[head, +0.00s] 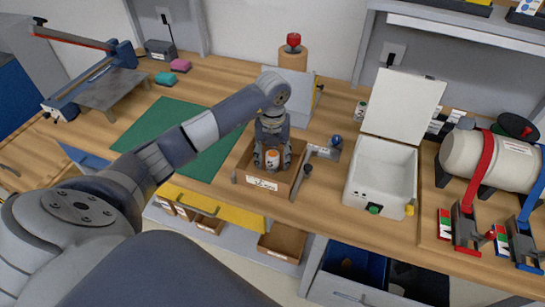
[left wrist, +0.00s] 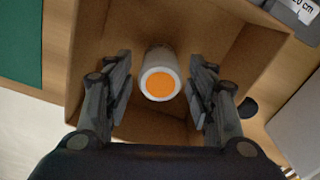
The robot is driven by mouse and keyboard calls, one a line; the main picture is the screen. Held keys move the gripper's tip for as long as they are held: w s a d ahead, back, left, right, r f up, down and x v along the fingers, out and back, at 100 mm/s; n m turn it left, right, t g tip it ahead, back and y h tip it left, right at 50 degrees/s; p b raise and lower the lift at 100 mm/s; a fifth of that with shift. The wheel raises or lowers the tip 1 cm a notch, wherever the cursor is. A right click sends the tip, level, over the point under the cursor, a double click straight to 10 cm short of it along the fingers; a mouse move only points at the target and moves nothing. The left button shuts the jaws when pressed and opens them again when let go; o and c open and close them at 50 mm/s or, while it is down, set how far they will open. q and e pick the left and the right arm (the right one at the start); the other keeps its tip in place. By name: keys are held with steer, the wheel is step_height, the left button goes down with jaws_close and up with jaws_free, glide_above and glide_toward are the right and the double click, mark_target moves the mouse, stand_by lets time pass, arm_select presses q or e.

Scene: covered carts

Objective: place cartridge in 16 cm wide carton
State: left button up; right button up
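The cartridge (head: 272,158), white with an orange end, stands inside an open brown carton (head: 240,178) with a white label on its front. The label text is too small to read. In the left wrist view the cartridge (left wrist: 160,84) shows its orange end to the camera, with carton walls (left wrist: 265,60) around it. My left gripper (head: 271,160) reaches down into the carton. In the left wrist view its fingers (left wrist: 160,92) are apart on both sides of the cartridge, with a gap visible on each side. My right gripper is not in view.
A white lidded box (head: 383,175) stands further right, beside a beige cylinder (head: 487,160) with a red strap. A green mat (head: 165,125) lies left. Another brown carton (head: 284,241) sits below the worktop.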

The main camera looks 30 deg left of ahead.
mark_target(272, 155)
arm_select(q)
steer(key=shift+r, duration=0.45)
step_height(272, 155, up, 10)
steer(key=shift+f+b, duration=0.1)
steer(key=shift+b, duration=1.05)
steer(key=shift+r, duration=0.8)
